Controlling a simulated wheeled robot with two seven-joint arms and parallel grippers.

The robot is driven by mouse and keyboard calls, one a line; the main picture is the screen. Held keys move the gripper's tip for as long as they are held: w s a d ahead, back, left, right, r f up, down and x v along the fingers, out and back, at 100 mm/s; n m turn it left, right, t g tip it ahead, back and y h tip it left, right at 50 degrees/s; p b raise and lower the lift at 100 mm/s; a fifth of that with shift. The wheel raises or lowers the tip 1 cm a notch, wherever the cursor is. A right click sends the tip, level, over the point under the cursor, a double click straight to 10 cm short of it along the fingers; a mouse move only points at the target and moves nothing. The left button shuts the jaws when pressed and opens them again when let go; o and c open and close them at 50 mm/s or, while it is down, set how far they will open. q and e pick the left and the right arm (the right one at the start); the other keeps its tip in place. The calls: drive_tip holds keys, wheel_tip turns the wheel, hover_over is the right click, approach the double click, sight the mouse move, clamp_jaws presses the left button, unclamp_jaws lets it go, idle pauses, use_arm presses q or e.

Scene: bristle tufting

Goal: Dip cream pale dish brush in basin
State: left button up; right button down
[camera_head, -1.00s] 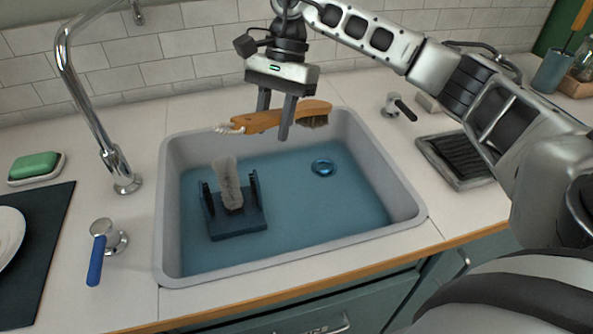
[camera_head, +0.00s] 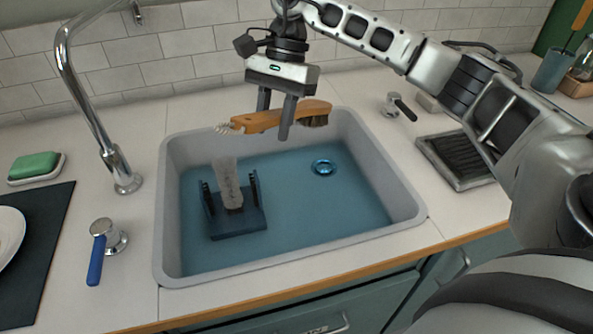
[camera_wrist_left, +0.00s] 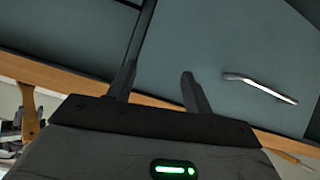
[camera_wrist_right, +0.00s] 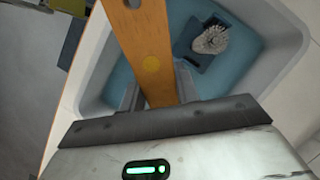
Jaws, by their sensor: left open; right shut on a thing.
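My right gripper (camera_head: 276,119) is shut on a wooden-handled brush (camera_head: 258,122), held about level above the back of the basin. Dark bristles show at its right end and a white cord loop at its left end. The wooden handle also shows in the right wrist view (camera_wrist_right: 140,45). The grey basin (camera_head: 408,204) holds blue water (camera_head: 310,215). A pale, fuzzy upright brush head (camera_head: 227,182) stands in a dark blue holder (camera_head: 238,222) in the basin; it also shows in the right wrist view (camera_wrist_right: 211,40). My left gripper (camera_wrist_left: 158,75) is open and empty, facing cabinet fronts.
A chrome faucet (camera_head: 95,115) stands left of the basin, with a blue-handled tap (camera_head: 97,258) in front. A green soap (camera_head: 35,165) lies far left. A dark-grilled tray (camera_head: 458,158) lies right of the basin. A round drain (camera_head: 323,167) shows in the water.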

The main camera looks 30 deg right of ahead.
idle(0.5)
drive_tip(key=shift+r, duration=0.1)
drive_tip(key=shift+r, duration=0.2)
drive_tip(key=shift+r+p, duration=1.3)
drive_tip(key=shift+r, duration=0.45)
